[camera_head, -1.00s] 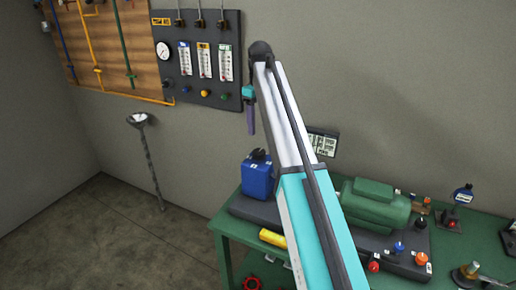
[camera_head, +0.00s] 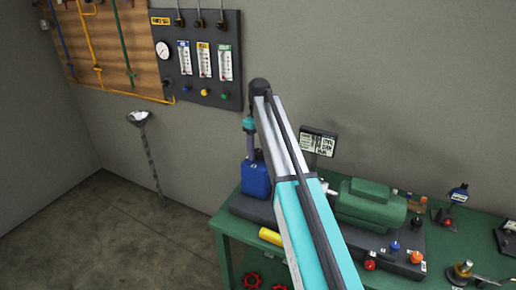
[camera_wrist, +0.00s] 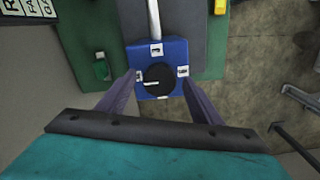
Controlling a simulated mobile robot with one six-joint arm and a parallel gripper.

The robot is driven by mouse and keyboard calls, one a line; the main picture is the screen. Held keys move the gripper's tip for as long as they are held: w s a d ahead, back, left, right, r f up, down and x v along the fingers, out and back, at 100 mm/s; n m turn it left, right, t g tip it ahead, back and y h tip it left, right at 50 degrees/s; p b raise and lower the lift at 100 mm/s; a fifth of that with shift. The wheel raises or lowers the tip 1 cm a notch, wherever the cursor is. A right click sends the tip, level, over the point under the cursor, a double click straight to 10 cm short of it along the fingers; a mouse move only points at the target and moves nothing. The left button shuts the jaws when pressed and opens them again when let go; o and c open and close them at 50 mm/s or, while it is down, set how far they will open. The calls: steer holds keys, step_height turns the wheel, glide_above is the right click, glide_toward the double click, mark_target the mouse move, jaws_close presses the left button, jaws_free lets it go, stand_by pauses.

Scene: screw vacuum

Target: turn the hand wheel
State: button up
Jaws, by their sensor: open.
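A blue block (camera_head: 257,180) stands at the left end of the dark base on the green bench. In the wrist view, a black round part with a pale bar, which looks like the hand wheel (camera_wrist: 158,78), sits on the blue block (camera_wrist: 160,49). My gripper (camera_wrist: 160,82) is open, with one purple finger on each side of the black round part. Whether the fingers touch it, I cannot tell. In the head view, my gripper (camera_head: 251,146) points down just above the blue block and hides its top. Red wheel-like parts (camera_head: 252,280) show low under the bench.
A green motor (camera_head: 370,203) stands right of my arm on the dark base. A sign (camera_head: 318,141) stands behind. A yellow cylinder (camera_head: 270,236) lies along the bench front. A gauge panel (camera_head: 200,60) hangs on the wall. The floor at left is mostly clear.

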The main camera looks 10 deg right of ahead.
steer(key=shift+f, duration=0.15)
steer(key=c, duration=1.1)
steer(key=shift+m, duration=0.4)
